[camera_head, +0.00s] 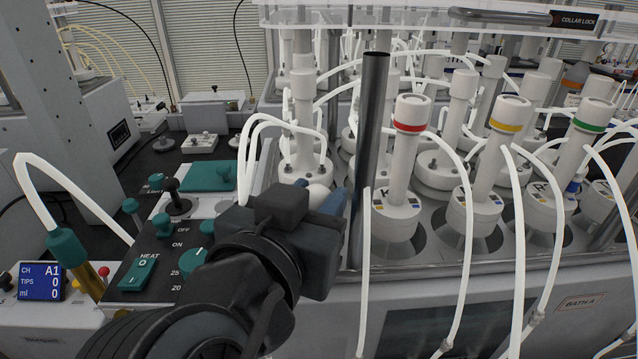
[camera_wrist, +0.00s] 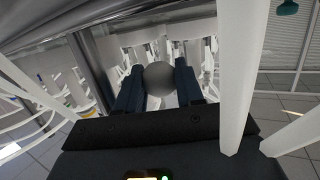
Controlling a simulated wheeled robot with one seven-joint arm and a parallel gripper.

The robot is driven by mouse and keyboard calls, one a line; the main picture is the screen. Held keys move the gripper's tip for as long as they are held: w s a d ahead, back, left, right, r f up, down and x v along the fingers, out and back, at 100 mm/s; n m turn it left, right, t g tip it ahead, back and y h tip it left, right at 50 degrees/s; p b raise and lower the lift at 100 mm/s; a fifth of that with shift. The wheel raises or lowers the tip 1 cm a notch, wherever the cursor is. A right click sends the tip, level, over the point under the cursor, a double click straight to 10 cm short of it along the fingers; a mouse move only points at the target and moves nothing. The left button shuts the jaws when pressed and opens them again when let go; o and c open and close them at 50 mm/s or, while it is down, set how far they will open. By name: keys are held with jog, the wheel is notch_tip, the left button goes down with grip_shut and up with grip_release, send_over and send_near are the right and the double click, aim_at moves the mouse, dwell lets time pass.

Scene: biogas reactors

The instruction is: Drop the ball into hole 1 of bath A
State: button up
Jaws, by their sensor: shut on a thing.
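My gripper (camera_head: 319,192) is shut on a pale round ball (camera_head: 318,199), held up between its two blue fingers near the left end of bath A (camera_head: 480,270). In the wrist view the ball (camera_wrist: 159,78) shows grey between the fingertips of my gripper (camera_wrist: 159,84). Bath A bears its label at the lower right front. White reactors with a red band (camera_head: 411,127), a yellow band (camera_head: 505,126) and a green band (camera_head: 588,127) stand in round holes of its top. I cannot read a hole number, and the bath top behind my gripper is hidden.
A dark metal post (camera_head: 370,130) rises just right of my gripper. White tubes (camera_head: 367,260) hang across the bath front; one (camera_wrist: 240,75) passes close by in the wrist view. A control panel (camera_head: 150,270) with teal switches lies left. A clear shelf (camera_head: 420,18) spans above.

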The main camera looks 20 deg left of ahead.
jog(key=o, duration=1.1)
jog(key=shift+a, duration=0.1)
jog(key=shift+s+d+r+b, duration=0.1)
jog(key=shift+s+r+b, duration=0.2)
jog(key=shift+s, duration=1)
jog(key=shift+s+d+r+b, duration=0.15)
jog(key=shift+s+b, duration=0.15)
jog(key=shift+s, duration=0.95)
jog(key=shift+s+a+r+b, duration=0.1)
jog(key=shift+s+r+b, duration=0.2)
jog(key=shift+s, duration=1)
